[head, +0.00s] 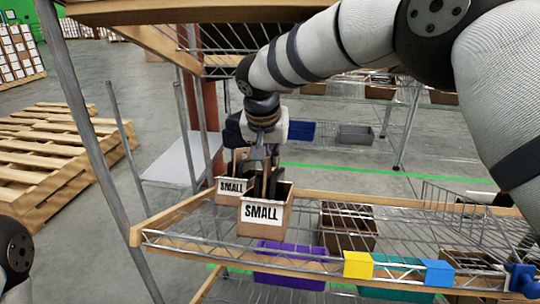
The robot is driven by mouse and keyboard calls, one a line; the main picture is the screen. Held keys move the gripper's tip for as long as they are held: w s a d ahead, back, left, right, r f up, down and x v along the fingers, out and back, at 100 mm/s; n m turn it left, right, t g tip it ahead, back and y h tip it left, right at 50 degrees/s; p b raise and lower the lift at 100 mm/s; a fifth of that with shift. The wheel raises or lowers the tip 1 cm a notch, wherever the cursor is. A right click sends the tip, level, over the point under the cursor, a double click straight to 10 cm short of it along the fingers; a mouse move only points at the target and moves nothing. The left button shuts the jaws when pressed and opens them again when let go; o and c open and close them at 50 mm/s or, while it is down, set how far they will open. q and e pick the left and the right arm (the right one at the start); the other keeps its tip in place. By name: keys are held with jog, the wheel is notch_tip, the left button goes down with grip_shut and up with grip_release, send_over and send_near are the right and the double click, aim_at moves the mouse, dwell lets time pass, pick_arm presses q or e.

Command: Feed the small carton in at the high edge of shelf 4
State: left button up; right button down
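Two small cartons, both marked SMALL, stand close together at the left part of the slanted wire shelf (190,240). The front small carton (278,222) is open-topped and looks about upright; the rear small carton (226,198) is partly behind it. My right gripper (264,186) points down from above, with its dark fingers in or just behind the front carton's open top. The fingertips are hidden, so I cannot tell whether they are closed on a wall. No shelf number is readable. My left gripper is out of view.
A brown carton (347,226) stands farther right on the shelf. Yellow (358,265) and blue (438,273) tags sit on its front rail. Purple (289,266) and teal bins are below. An upright post (88,130) stands left; another shelf board hangs above.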

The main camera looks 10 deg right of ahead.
dwell(0.3)
jog(key=c, duration=1.7)
grip_release()
jog(key=v, duration=0.7)
jog(key=shift+s+r, duration=0.15)
jog(key=shift+r, duration=0.15)
jog(key=shift+f, duration=0.1)
